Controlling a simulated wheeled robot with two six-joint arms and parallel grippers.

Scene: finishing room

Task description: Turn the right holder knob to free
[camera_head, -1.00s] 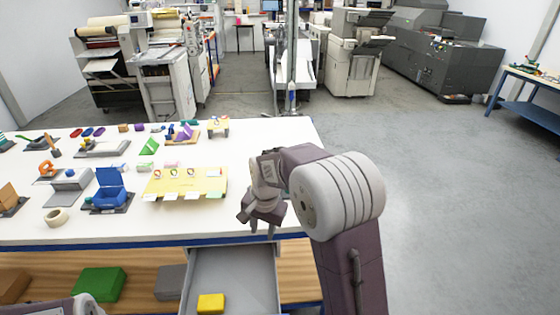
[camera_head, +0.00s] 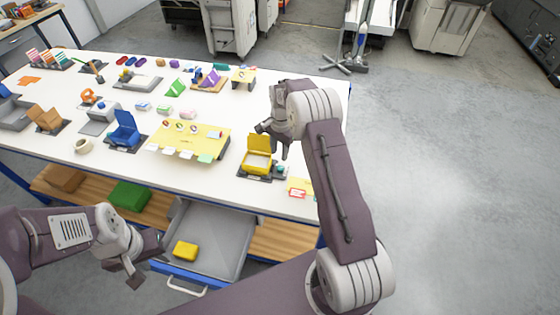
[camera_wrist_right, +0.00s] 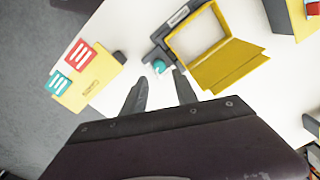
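The yellow holder (camera_head: 257,145) stands near the right end of the white table, its lid raised, on a dark base. A small teal knob (camera_head: 281,170) sits at the base's right side; the wrist view shows this knob (camera_wrist_right: 159,66) too. My right gripper (camera_head: 274,138) is above and behind the holder in the head view. In the wrist view its two fingers (camera_wrist_right: 160,78) are apart with nothing between them, and the knob appears just beyond the tips. I cannot tell the knob's setting. My left gripper (camera_head: 137,275) is low, in front of the table; its finger gap is unclear.
A blue holder (camera_head: 125,131) and a yellow board (camera_head: 187,140) with tags stand left of the yellow holder. A yellow card with a red label (camera_head: 299,188) lies at the table's right corner. An open grey drawer (camera_head: 215,240) holding a yellow block juts out below.

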